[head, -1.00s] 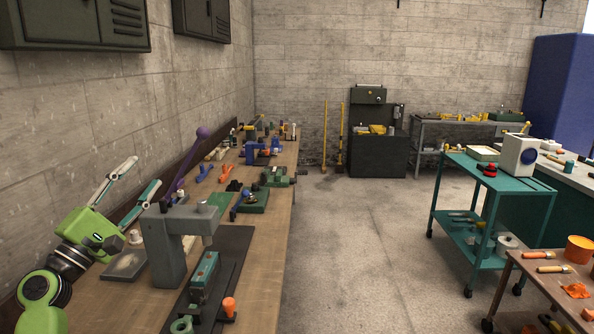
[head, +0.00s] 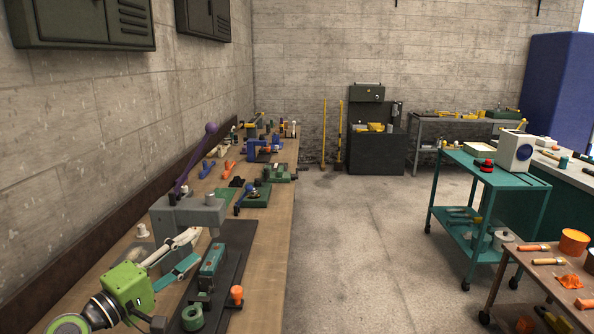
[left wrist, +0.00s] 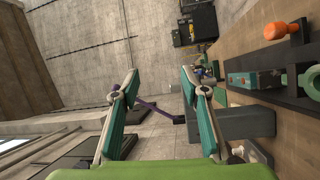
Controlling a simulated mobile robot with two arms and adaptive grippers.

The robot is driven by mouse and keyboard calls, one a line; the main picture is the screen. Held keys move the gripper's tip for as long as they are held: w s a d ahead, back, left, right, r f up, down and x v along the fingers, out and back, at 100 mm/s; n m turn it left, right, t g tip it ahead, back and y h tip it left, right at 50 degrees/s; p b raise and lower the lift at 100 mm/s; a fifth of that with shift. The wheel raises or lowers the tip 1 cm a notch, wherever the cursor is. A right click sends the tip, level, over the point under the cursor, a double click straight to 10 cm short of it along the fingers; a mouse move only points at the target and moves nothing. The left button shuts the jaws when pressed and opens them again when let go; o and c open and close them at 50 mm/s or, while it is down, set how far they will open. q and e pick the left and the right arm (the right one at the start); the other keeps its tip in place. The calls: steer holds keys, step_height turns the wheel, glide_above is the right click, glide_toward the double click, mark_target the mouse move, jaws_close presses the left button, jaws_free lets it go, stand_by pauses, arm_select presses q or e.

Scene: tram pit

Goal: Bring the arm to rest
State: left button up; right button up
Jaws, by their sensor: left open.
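My left gripper (head: 191,250) has a bright green body and pale fingers with teal pads. In the head view it is low over the left bench, with its fingers pointing right in front of the grey arbor press (head: 200,214). It is open, and nothing sits between its fingers. In the left wrist view, the gripper (left wrist: 160,82) shows its two fingers spread apart, with the press's purple lever (left wrist: 158,110) seen beyond the gap. My right gripper is not in view.
The wooden bench (head: 272,222) runs along the left wall. A teal vise-like block (head: 211,261) and an orange knob (head: 237,292) lie close right of the gripper. The concrete floor (head: 350,240) is clear, with a teal cart (head: 490,180) at right.

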arm_select(q)
steer(key=s+d+f+m+g+y, duration=0.2)
steer(key=s+d+f+m+g, duration=0.2)
steer(key=s+f, duration=0.6)
steer(key=s+d+f+m+g+y, duration=0.2)
steer(key=s+d+f+m+g, duration=0.35)
steer(key=f, duration=0.95)
steer(key=s+a+f+m+g+y, duration=0.1)
steer(key=s+a+f+g+y, duration=0.2)
steer(key=s, duration=0.8)
steer(key=s+a+f+m+y, duration=0.2)
steer(key=s+a+f, duration=0.15)
steer(key=s, duration=0.75)
step_height(320, 180, down, 28)
steer(key=s+g, duration=0.2)
steer(key=s+a+f, duration=0.2)
steer(key=s+f, duration=1.3)
steer(key=s, duration=0.1)
steer(key=shift+s+a+f+g, duration=0.15)
steer(key=shift+s+a+g, duration=0.2)
